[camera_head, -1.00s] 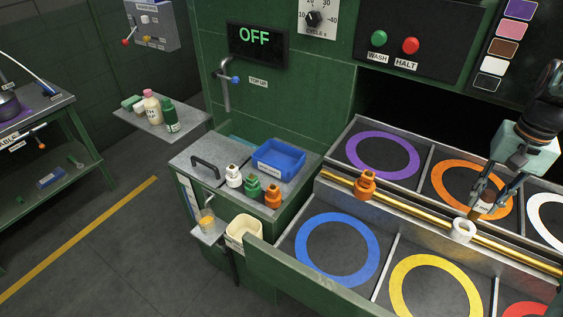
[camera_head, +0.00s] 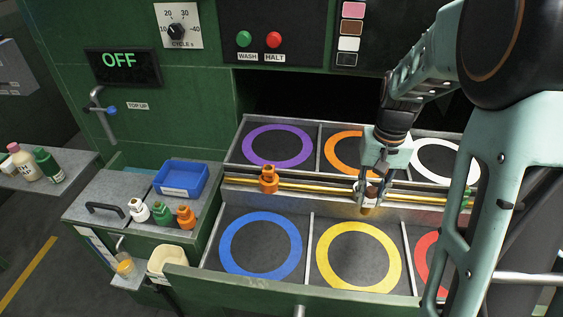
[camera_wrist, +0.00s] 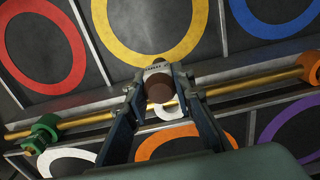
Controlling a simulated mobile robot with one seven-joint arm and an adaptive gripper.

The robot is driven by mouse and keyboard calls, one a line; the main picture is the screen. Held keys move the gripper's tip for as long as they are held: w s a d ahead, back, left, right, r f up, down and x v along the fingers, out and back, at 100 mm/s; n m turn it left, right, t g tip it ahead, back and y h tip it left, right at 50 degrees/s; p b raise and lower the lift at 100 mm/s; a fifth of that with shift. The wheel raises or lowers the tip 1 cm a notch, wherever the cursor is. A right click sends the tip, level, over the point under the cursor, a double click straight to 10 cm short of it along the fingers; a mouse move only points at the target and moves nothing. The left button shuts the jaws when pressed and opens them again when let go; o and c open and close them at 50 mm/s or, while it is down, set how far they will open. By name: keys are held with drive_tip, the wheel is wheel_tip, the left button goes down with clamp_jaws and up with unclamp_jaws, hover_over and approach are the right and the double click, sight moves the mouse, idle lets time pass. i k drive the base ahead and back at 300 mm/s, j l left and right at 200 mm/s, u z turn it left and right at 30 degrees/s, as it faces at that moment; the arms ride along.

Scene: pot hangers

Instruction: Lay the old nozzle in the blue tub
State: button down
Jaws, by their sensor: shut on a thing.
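My gripper (camera_head: 369,203) is shut on the old nozzle (camera_head: 371,194), a small brown-ended piece with a pale label. It is held over the brass rail, near the yellow-ringed compartment. In the wrist view the nozzle (camera_wrist: 159,88) sits between the two fingers, its brown end facing the camera. A white fitting (camera_wrist: 170,111) on the rail shows partly behind it. The blue tub (camera_head: 181,180) stands on the grey side bench to the left, well away from my gripper. It looks empty and has a white label on its front.
White (camera_head: 138,210), green (camera_head: 162,213) and orange (camera_head: 186,216) nozzles stand on the bench in front of the tub. An orange fitting (camera_head: 268,181) sits on the brass rail (camera_head: 315,186) between gripper and tub. A cream bin (camera_head: 167,259) hangs at the bench front.

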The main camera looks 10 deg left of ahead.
sight(184, 183)
drive_tip(key=k+j, duration=0.1)
drive_tip(key=j, duration=0.25)
drive_tip(key=k+j, duration=0.1)
drive_tip(key=j, duration=0.3)
drive_tip(key=k+j, duration=0.1)
drive_tip(key=j, duration=0.95)
drive_tip(key=i+j, duration=0.2)
drive_tip(key=j, duration=0.2)
drive_tip(key=i+j, duration=0.2)
drive_tip(key=j, duration=0.2)
drive_tip(key=i+j, duration=0.2)
drive_tip(key=j, duration=0.25)
